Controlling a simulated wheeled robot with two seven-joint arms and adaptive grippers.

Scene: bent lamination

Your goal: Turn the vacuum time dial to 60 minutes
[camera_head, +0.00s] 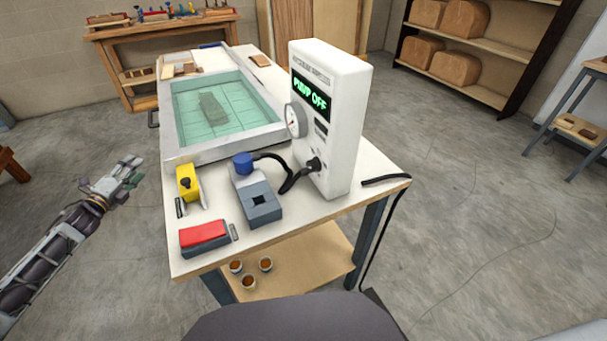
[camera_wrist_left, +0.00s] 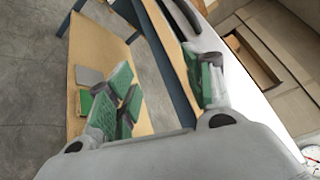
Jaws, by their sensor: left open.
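The white control box (camera_head: 345,130) stands on the table with a lit panel (camera_head: 311,92) reading "PUMP OFF" and a round gauge (camera_head: 296,120). In front are a grey block with a blue knob (camera_head: 243,163) and a yellow block with a dark knob (camera_head: 187,182). I cannot tell which one is the vacuum time dial, and no minute marks are readable. My left gripper (camera_head: 128,175) is open and empty, left of the table and apart from all of these. Its green-padded fingers show spread in the left wrist view (camera_wrist_left: 163,92). My right gripper is out of view.
A glass-topped frame (camera_head: 176,145) lies on the back of the white table (camera_head: 290,215). A red-topped block (camera_head: 204,236) sits near the front left corner. Dark hoses run beside the white box. Small cups (camera_head: 249,282) stand on the lower shelf.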

